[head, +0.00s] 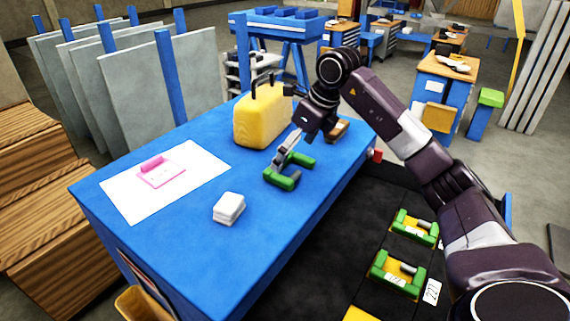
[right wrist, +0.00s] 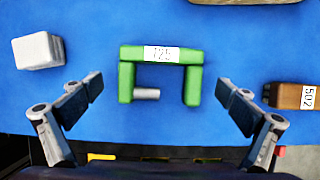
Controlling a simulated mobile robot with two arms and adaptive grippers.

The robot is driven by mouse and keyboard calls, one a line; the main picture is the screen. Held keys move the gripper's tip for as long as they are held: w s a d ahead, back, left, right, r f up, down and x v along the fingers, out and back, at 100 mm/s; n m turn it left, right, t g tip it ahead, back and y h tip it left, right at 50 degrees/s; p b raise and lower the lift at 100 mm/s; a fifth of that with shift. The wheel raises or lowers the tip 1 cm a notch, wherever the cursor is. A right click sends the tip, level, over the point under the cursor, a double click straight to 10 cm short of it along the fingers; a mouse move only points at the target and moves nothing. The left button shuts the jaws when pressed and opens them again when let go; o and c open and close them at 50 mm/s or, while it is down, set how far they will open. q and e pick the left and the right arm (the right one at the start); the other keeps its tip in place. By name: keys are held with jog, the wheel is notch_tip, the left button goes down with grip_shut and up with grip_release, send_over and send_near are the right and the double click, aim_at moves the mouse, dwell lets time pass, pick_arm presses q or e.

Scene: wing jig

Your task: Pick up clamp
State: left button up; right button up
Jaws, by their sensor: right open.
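A green C-shaped clamp (head: 277,180) with a short grey screw lies on the blue table (head: 190,274). In the right wrist view the clamp (right wrist: 124,74) carries a white label, and its open side faces my gripper. My right gripper (head: 283,161) is just above the clamp in the head view. In the right wrist view the open fingers (right wrist: 161,98) stand wide apart on either side of the clamp, and nothing is between them in a grasp. My left gripper is not in view.
A yellow case (head: 262,117) stands behind the clamp. A white block stack (head: 229,208) and a white sheet (head: 207,166) with a pink item (head: 161,173) lie left. A brown block (right wrist: 287,96) lies right. More green clamps (head: 397,274) sit on a black surface.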

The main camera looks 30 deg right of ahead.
aim_at(284, 170)
jog(key=p+x, duration=0.1)
jog(key=x, duration=0.3)
jog(key=shift+w+r, duration=0.1)
jog(key=c, duration=0.7)
jog(key=shift+r, duration=0.1)
jog(key=c, duration=0.4)
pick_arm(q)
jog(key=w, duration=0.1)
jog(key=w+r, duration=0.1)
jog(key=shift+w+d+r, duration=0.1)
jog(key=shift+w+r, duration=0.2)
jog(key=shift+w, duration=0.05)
